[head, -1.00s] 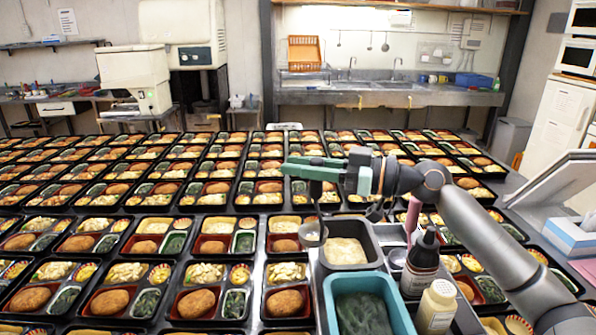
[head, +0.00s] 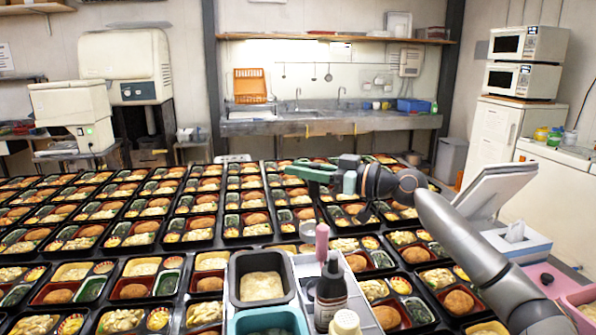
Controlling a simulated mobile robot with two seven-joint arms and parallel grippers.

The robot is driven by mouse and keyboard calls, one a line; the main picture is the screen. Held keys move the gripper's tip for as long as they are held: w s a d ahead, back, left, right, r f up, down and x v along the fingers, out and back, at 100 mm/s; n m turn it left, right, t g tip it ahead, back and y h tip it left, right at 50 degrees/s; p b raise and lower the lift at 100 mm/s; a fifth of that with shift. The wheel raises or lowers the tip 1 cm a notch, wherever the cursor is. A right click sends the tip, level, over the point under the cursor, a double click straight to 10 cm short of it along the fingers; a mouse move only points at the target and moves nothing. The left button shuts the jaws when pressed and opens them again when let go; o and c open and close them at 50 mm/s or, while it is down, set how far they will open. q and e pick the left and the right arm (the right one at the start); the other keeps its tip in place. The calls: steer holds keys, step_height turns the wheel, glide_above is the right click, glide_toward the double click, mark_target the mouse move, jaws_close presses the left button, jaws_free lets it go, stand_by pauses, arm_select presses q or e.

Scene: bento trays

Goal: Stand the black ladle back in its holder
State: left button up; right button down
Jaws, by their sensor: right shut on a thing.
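My right gripper (head: 310,173) has long green fingers pointing left and is shut on the black ladle, above the trays. A short dark piece of the ladle's handle shows just below the fingers. The ladle's round bowl (head: 307,230) hangs lower down, beside the top of a pink-capped bottle. I cannot make out the ladle's holder for certain; a pale caddy (head: 305,268) with bottles stands below the ladle, partly hidden by them. My left gripper is not in view.
A grey tub of pale food (head: 262,287) and a teal tub (head: 268,322) stand left of the caddy. A dark bottle (head: 330,290) and a cream-capped bottle (head: 345,324) stand close by. Rows of filled bento trays (head: 135,292) crowd the table.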

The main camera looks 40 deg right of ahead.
step_height(320, 180, down, 6)
steer(key=b, duration=0.5)
steer(key=shift+f, duration=0.25)
steer(key=shift+f+b, duration=0.85)
steer(key=shift+f, duration=0.05)
steer(key=shift+f+b, duration=0.35)
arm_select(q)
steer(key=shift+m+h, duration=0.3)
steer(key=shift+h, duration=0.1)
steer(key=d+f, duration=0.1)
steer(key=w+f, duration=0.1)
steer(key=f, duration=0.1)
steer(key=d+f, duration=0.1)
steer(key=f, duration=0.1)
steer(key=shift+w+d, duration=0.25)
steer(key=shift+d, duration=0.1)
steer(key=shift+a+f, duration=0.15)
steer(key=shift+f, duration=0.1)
arm_select(e)
steer(key=shift+a, duration=0.1)
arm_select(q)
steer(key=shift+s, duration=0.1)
arm_select(e)
steer(key=c, duration=0.6)
jaws_free()
